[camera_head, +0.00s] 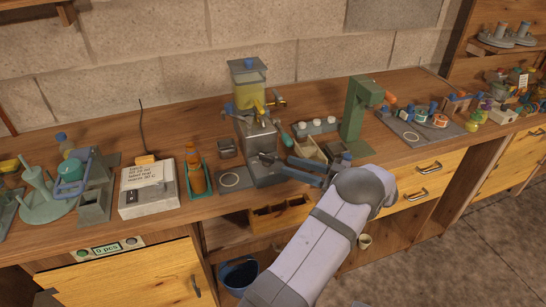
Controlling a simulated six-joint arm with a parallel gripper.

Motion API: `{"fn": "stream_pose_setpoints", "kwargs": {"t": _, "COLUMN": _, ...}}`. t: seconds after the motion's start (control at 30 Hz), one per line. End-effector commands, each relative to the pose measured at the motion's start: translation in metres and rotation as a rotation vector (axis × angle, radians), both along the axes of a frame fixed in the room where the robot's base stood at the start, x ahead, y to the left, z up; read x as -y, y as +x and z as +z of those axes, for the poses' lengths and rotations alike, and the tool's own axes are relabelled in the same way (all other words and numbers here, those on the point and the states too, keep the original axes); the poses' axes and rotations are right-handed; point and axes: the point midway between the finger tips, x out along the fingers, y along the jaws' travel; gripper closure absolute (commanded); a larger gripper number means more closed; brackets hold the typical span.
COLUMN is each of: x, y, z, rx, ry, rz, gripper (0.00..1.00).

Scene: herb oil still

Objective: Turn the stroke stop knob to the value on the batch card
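A grey machine with a clear hopper of yellow liquid (250,88) stands at the middle of the bench. A yellow part (260,107) sits on its front, and a small orange-brown fitting shows at its right. I cannot tell which part is the stroke stop knob. A white card with printed lines (143,172), perhaps the batch card, lies on a white box; its text is too small to read. My gripper (270,158) appears to be at the machine's lower front, small and dark against it. Whether it touches anything, or is open or shut, is unclear.
A green press-like stand (358,115) rises right of the machine. A green tray with orange bottles (196,177) stands left of it, near a round-marked pad (232,181). A grey mat with jars (425,128) lies at right. My arm crosses the bench's front edge.

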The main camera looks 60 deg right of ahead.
Motion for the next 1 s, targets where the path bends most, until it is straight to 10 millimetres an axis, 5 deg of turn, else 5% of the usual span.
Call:
{"fn": "stream_pose_setpoints", "kwargs": {"t": 0.6, "x": -0.002, "y": 0.066, "z": 0.001, "rx": 0.000, "ry": 0.001, "rz": 0.002, "gripper": 0.71}}
{"fn": "stream_pose_setpoints", "kwargs": {"t": 1.0, "x": -0.002, "y": 0.071, "z": 0.000, "rx": 0.000, "ry": 0.001, "rz": 0.000, "gripper": 0.75}}
